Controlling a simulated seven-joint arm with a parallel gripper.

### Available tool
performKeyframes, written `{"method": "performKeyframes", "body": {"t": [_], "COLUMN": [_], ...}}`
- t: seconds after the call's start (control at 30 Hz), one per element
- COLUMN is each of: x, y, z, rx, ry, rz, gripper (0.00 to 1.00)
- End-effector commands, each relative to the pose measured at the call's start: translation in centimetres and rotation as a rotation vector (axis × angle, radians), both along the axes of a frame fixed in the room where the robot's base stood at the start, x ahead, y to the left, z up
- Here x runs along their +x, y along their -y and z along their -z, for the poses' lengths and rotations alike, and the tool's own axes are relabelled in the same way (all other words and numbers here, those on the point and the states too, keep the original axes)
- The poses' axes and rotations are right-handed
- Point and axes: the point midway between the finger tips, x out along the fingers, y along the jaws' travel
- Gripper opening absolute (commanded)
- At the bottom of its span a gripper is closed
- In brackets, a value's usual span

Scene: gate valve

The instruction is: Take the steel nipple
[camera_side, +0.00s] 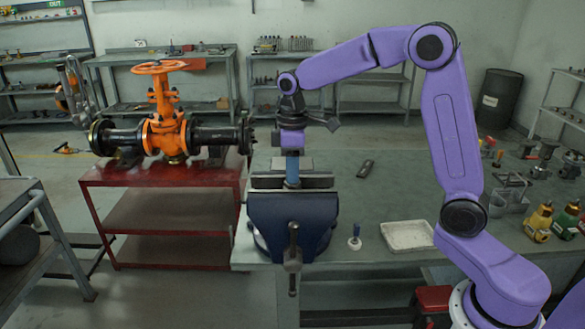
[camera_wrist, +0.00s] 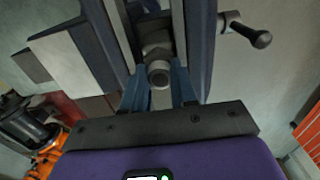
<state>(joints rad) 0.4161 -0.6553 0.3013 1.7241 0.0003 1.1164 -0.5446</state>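The steel nipple appears as a short grey tube with a round, hollow end (camera_wrist: 159,75), seen nearly end-on in the wrist view. It stands between the jaws of the blue bench vise (camera_side: 292,222). My gripper (camera_wrist: 159,90) points down over the vise; its two blue fingers are apart, one on each side of the tube. I cannot tell whether they touch it. In the side view my gripper (camera_side: 292,182) reaches down to the vise jaws, and the nipple is hidden there.
The orange gate valve (camera_side: 164,125) stands on a red cart (camera_side: 163,212) to the left. The vise handle (camera_side: 293,245) hangs in front.

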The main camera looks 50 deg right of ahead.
Motion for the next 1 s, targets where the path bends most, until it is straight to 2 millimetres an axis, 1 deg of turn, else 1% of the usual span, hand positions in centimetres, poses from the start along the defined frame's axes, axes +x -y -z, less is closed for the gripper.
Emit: {"method": "performKeyframes", "body": {"t": [0.47,1.0], "x": [0.02,0.04], "y": [0.01,-0.03], "z": [-0.04,-0.77], "rx": [-0.001,0.001], "ry": [0.001,0.002], "rz": [0.000,-0.001], "gripper": [0.00,0.00]}}
